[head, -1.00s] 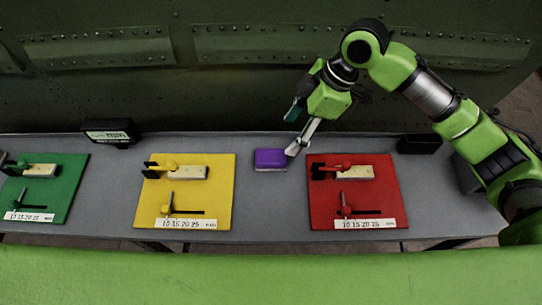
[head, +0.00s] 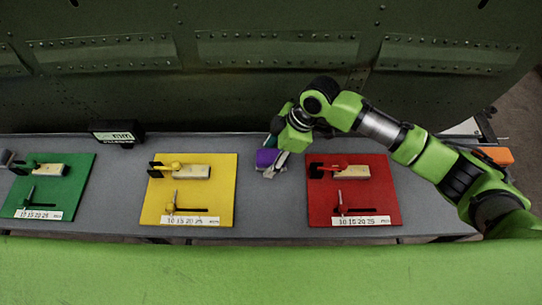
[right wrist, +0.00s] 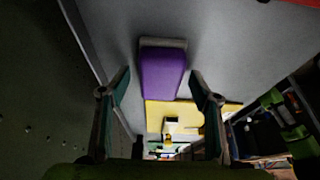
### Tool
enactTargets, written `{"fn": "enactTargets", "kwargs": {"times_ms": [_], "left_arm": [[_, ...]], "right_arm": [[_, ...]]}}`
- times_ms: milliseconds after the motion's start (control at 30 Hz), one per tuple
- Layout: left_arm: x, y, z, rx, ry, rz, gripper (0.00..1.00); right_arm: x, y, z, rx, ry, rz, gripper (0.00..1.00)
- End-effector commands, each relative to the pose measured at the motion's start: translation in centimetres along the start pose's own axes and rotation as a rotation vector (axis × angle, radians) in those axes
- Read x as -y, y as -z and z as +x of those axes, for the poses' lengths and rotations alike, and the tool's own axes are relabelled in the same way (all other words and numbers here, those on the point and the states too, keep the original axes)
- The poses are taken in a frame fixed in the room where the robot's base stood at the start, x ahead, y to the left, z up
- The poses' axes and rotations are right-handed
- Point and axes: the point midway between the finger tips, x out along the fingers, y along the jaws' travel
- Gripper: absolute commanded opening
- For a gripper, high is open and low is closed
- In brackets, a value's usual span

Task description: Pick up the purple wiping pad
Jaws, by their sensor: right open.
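The purple wiping pad (head: 266,158) lies on the grey table between the yellow and red boards, partly covered by my right gripper in the head view. It has a purple top and a grey edge; it also shows in the right wrist view (right wrist: 162,74). My right gripper (head: 275,165) is over the pad, coming from the back right. In the right wrist view its two fingers (right wrist: 160,86) are spread wide, with the pad showing between and beyond their tips. Whether the fingers touch it, I cannot tell. My left gripper is not in view.
The yellow board (head: 222,190) is left of the pad, the red board (head: 375,195) right of it; both carry small fixtures. A green board (head: 75,180) is farther left. A black display box (head: 117,132) stands at the back. The riveted wall (head: 230,85) rises behind the table (head: 270,210).

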Motion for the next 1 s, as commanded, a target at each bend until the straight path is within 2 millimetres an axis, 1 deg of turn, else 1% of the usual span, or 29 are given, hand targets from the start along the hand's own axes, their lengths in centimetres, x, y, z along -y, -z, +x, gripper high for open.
{"fn": "enactTargets", "kwargs": {"times_ms": [100, 133, 167, 200, 267, 300, 600, 767, 867, 933, 1000], "left_arm": [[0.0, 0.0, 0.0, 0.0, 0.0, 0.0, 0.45], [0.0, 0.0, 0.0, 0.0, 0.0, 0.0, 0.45], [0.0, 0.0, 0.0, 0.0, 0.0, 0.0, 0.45], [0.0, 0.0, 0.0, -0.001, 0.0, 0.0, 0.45], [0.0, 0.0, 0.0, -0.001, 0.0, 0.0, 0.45], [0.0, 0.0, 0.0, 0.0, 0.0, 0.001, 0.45], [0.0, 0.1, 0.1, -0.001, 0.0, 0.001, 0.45], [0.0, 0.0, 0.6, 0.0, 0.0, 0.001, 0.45], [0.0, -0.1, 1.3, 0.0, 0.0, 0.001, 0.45], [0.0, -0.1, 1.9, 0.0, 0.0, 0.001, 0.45], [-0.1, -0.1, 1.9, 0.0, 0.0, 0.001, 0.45]], "right_arm": [[0.0, 0.0, 0.0, 0.0, 0.0, 0.0, 0.58], [0.0, 0.0, 0.0, 0.0, 0.0, 0.0, 0.52], [0.0, 0.0, 0.0, 0.0, 0.0, 0.0, 0.45], [0.0, 0.0, 0.0, 0.0, 0.0, 0.0, 0.34], [0.0, 0.0, 0.0, 0.0, 0.0, 0.0, 0.19], [0.0, 0.0, 0.0, 0.0, 0.0, -0.001, 0.16], [0.0, 0.0, -0.1, 0.0, 0.0, -0.001, 0.16], [-0.1, 0.3, -0.7, -0.001, -0.002, -0.003, 0.16], [-0.1, 0.7, -1.7, -0.002, -0.004, -0.003, 0.16], [-0.1, 1.2, -2.7, -0.003, -0.004, -0.005, 0.16], [0.5, 0.8, -4.2, -0.001, -0.004, -0.002, 0.16]]}}
